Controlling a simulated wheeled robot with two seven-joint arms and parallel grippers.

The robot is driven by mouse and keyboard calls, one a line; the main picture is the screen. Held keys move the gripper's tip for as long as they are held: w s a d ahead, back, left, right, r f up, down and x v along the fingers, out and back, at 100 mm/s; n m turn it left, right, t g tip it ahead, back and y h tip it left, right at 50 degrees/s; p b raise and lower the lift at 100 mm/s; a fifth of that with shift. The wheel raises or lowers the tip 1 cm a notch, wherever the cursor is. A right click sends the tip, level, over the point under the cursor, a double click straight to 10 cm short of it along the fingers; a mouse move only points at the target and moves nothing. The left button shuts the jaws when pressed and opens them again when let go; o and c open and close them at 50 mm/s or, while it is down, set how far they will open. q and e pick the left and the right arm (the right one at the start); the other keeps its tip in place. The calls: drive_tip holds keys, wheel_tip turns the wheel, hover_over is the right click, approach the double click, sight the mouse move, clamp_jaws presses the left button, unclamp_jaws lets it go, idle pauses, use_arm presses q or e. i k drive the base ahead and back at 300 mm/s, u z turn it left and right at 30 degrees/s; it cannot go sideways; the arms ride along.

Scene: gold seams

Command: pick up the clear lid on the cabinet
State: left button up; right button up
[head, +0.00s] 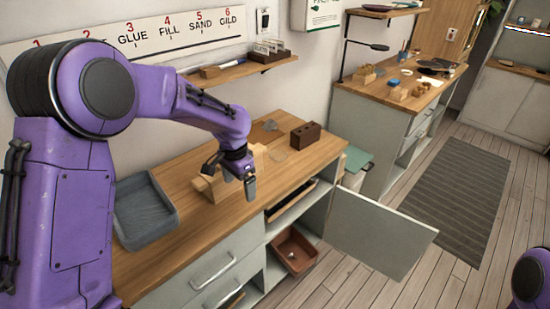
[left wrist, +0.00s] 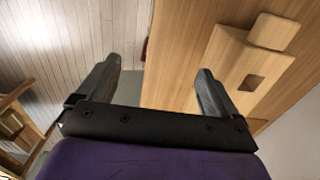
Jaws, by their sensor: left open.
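A faint, see-through flat piece that looks like the clear lid (head: 278,156) lies on the wooden top of the cabinet (head: 210,235), just left of a brown block with holes (head: 306,136). Its outline is hard to make out. My left gripper (head: 232,176) is open and empty above the cabinet top, nearer the front edge than the lid and to its left. In the left wrist view the open fingers (left wrist: 157,70) have nothing between them, and I cannot make out the lid there.
A light wooden stand (head: 208,188) is close behind my left gripper; it also shows in the left wrist view (left wrist: 228,62). A grey tray (head: 146,212) sits at the left. The cabinet door (head: 380,232) hangs open at the right. A wall shelf (head: 238,71) is above.

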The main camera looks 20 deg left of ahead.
sight(277, 155)
drive_tip(key=i, duration=1)
